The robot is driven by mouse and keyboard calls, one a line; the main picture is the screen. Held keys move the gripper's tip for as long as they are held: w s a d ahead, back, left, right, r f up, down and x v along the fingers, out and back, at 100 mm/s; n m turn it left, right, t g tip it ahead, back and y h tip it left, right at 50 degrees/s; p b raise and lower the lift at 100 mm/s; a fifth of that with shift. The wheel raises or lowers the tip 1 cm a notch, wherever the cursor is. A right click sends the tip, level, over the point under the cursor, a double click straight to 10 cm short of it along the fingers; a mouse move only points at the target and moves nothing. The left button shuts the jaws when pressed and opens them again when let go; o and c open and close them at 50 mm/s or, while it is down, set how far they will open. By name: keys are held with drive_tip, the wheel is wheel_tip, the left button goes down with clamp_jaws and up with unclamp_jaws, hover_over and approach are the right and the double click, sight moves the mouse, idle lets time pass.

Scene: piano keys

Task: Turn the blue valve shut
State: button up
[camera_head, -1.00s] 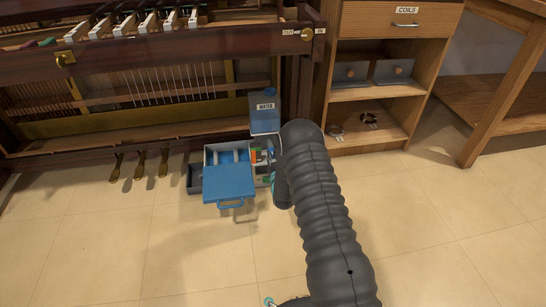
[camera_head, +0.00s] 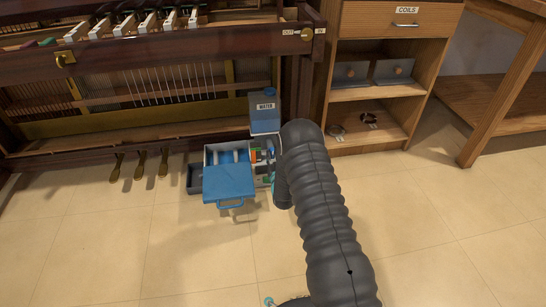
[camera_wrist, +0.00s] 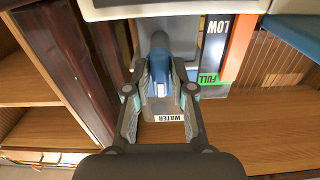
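The blue valve (camera_wrist: 160,86) shows in the wrist view as a blue handle below a grey round stem. My gripper (camera_wrist: 162,66) has its two fingers on either side of this handle, close against it, and appears shut on it. The blue tank labelled WATER (camera_head: 264,112) stands behind the arm by the piano frame. A WATER label (camera_wrist: 168,118) also shows below the handle in the wrist view.
An orange and green gauge strip marked LOW and FULL (camera_wrist: 226,50) is just right of the fingers. A box with a blue lid (camera_head: 228,182) sits on the floor left of my arm. A wooden cabinet (camera_head: 383,100) stands to the right. The front floor is clear.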

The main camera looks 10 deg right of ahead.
drive_tip(key=shift+o, duration=0.7)
drive_tip(key=s, duration=1.2)
